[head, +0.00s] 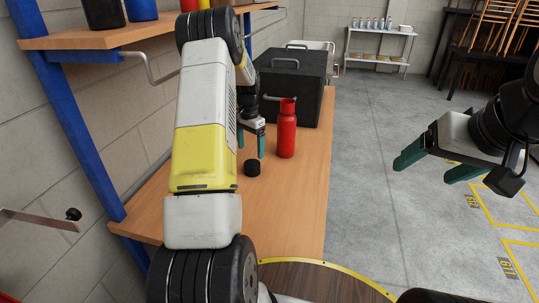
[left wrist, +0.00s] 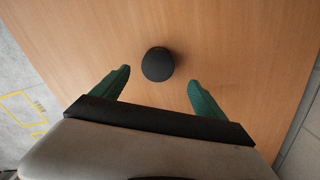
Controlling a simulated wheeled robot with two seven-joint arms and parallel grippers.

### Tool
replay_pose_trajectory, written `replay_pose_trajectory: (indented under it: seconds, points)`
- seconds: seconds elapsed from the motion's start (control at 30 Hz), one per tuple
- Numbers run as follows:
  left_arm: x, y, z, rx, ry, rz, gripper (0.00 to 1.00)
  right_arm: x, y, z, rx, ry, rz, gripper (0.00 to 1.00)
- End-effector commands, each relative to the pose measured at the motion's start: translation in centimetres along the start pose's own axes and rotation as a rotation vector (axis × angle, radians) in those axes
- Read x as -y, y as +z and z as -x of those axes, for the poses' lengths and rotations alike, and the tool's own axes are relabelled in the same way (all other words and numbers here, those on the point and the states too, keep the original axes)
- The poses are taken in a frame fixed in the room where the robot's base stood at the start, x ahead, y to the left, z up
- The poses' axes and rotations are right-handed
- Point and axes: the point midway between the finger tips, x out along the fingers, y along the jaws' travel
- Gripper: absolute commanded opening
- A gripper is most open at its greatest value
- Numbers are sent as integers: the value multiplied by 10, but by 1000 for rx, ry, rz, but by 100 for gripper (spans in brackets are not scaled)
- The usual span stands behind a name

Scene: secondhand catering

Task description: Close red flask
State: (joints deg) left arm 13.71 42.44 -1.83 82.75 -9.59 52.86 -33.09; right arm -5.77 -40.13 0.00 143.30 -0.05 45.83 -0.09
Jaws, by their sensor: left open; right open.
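The red flask (head: 287,131) stands upright on the wooden table, its top open with no cap on it. A round black cap (head: 252,168) lies on the table nearer to me and left of the flask. In the left wrist view the cap (left wrist: 157,64) sits just ahead of and between the fingertips. My left gripper (head: 253,147) is open and empty, above the table; the arm hides part of it. It also shows in the left wrist view (left wrist: 160,88). My right gripper (head: 428,165) is open and empty over the floor, right of the table.
A black box with handles (head: 292,85) stands behind the flask on the wooden table (head: 296,205). A blue-framed shelf (head: 105,38) with bottles rises at the left. The table's right side is clear. A metal rack (head: 377,48) stands far back.

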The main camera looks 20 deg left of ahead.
Motion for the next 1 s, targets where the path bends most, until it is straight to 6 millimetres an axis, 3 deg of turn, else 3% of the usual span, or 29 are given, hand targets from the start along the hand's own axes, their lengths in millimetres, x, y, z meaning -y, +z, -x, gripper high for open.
replay_pose_trajectory:
  seconds: [0.17,0.4,0.73,1.0]
  points:
    - [0,0,-4,0,0,0,83,0,0,0,0,0,-2,78]
    - [-1,0,-26,0,0,0,83,0,0,0,0,0,-2,78]
    - [-2,0,-30,1,1,0,83,0,0,0,0,0,-3,78]
    - [-5,0,-67,3,2,1,83,0,0,0,0,0,-3,78]
